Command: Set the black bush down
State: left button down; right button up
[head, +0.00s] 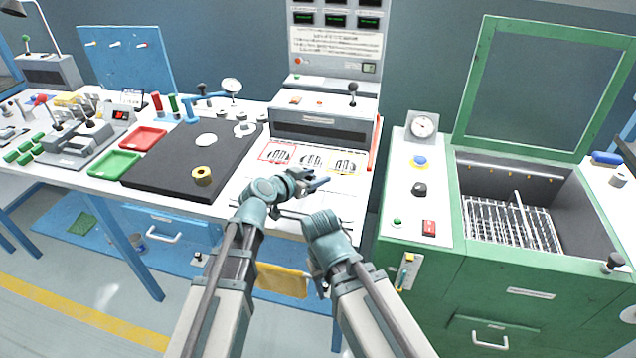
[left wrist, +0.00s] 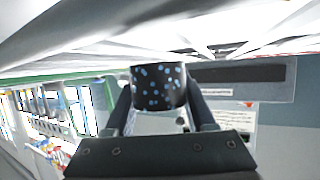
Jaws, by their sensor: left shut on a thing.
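The black bush (left wrist: 158,87), a short dark cylinder with pale blue spots, shows in the left wrist view between the two fingers of my left gripper (left wrist: 163,105). The fingers are shut on its sides. In the head view my left gripper (head: 314,184) is above the front part of the white bench top, in front of the printed red, white and yellow label areas. The bush is hard to make out there. My right arm reaches in beside the left one, but its fingers do not show.
A black mat (head: 165,172) with a brass ring (head: 202,176) on it lies to the left. Red (head: 143,139) and green (head: 114,164) trays are farther left. A grey tester (head: 320,124) stands behind my gripper. A green cabinet (head: 415,270) stands to the right.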

pick_arm(q)
jog(key=shift+a, duration=0.1)
pick_arm(e)
jog(key=shift+a+r, duration=0.1)
pick_arm(q)
jog(key=shift+f, duration=0.15)
jog(key=shift+c, duration=1.2)
grip_release()
jog(key=shift+r, duration=0.2)
